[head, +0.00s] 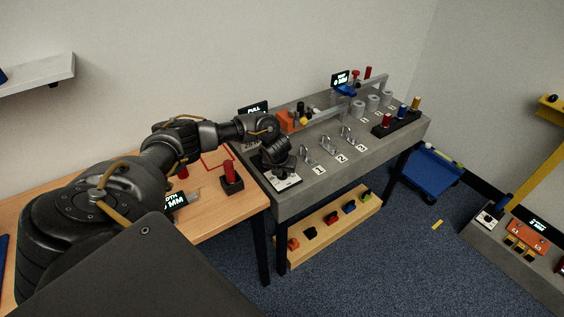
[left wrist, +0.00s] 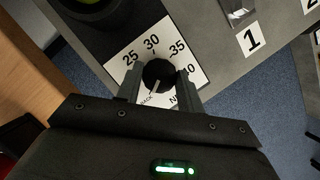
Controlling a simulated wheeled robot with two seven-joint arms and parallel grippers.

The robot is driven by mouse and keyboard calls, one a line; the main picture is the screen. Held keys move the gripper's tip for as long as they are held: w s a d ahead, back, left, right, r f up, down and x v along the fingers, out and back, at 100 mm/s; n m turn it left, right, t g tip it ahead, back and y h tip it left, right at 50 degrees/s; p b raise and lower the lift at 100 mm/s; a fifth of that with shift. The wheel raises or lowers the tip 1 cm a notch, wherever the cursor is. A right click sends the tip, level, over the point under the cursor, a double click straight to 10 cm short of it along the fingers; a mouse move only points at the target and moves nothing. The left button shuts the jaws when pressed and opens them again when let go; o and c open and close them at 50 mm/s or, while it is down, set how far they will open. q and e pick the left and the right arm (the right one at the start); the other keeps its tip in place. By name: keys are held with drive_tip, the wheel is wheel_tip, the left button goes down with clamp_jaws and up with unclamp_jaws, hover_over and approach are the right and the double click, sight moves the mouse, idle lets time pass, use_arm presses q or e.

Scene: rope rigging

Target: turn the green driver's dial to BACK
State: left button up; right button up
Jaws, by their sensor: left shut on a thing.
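The dial is a round black knob (left wrist: 158,73) on a white plate (left wrist: 116,66) marked 25, 30, 35, 40, a partly hidden label starting with N, and BACK. The knob's pale pointer line points down in the left wrist view, toward the BACK mark. My left gripper (left wrist: 158,82) is shut on the knob, one finger on each side. In the head view my left gripper (head: 277,154) reaches down over the plate (head: 285,184) at the grey bench's near left corner; the knob is hidden there. A dark body with a green ring (left wrist: 88,6) shows beside the plate.
The grey bench (head: 318,187) carries metal clips numbered 1, 2 and 3, grey cylinders and a dark rack (head: 396,124) of coloured pegs. A wooden table (head: 222,208) with a red-handled tool (head: 230,174) adjoins on the left. A wooden shelf (head: 332,229) sits below the bench.

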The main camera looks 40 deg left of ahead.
use_arm(q)
drive_tip(key=o, duration=1)
drive_tip(key=shift+r, duration=0.1)
drive_tip(key=v, duration=1)
drive_tip(key=shift+s+d+r+p, duration=0.1)
drive_tip(key=shift+s+r+p, duration=0.05)
drive_tip(key=shift+r+p, duration=0.15)
